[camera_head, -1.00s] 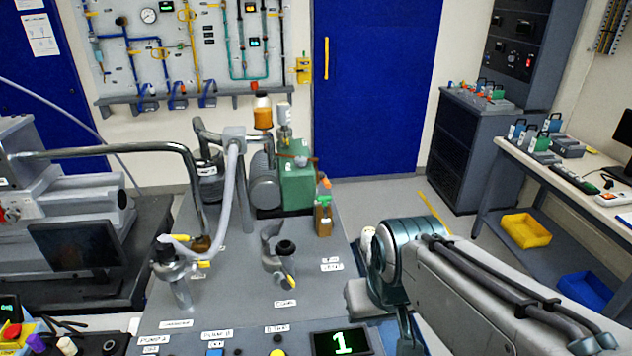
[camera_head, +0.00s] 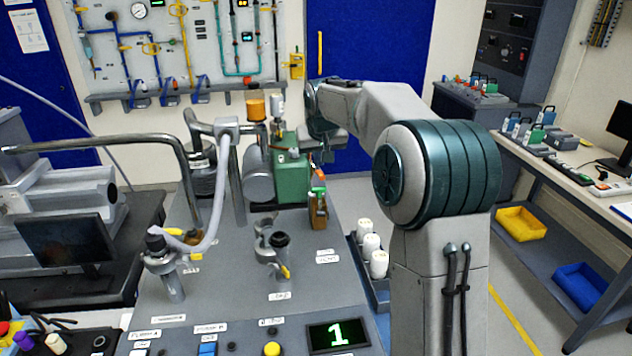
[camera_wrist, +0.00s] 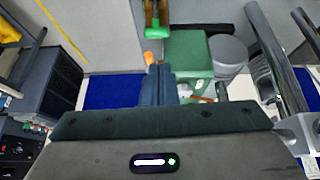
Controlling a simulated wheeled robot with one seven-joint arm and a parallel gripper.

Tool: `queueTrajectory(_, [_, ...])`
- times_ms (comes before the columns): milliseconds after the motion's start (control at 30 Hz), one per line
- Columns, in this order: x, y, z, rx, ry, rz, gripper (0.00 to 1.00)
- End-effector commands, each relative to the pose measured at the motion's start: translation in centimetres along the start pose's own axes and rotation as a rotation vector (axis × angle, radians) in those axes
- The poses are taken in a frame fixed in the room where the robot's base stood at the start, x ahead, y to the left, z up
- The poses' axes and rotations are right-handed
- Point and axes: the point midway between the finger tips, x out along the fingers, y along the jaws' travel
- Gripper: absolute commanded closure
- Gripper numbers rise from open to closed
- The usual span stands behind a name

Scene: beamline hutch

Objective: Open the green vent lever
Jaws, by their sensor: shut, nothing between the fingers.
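The green vent lever (camera_head: 319,191) sits on a brown valve block (camera_head: 318,210) at the right edge of the grey bench, beside the green pump box. An orange piece (camera_head: 317,174) is close to it. In the wrist view the green lever (camera_wrist: 157,30) is at top centre, with the orange tip (camera_wrist: 150,59) just in front of my fingertips. My gripper (camera_wrist: 160,68) is shut and empty, its fingers side by side. In the head view my gripper (camera_head: 326,156) is just above and behind the lever, partly hidden by my wrist. Contact with the orange tip cannot be told.
The green pump box (camera_head: 291,172) and a grey cylinder (camera_head: 258,175) stand left of my gripper. White-capped bottles (camera_head: 370,245) line a tray at the bench's right side. The blue door (camera_head: 375,45) is behind.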

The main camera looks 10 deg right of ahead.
Motion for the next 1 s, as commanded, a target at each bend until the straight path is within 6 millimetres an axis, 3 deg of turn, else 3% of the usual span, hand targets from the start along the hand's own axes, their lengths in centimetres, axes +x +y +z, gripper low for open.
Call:
queueTrajectory(100, [2.8,0.4,-2.6,0.020,0.022,-0.012,1.00])
queueTrajectory(300, [4.8,0.9,-4.6,0.039,0.044,-0.021,1.00])
queueTrajectory(767, [5.2,0.9,-4.9,0.042,0.047,-0.022,1.00])
queueTrajectory(1000, [8.4,0.8,-5.0,0.041,0.043,-0.023,1.00])
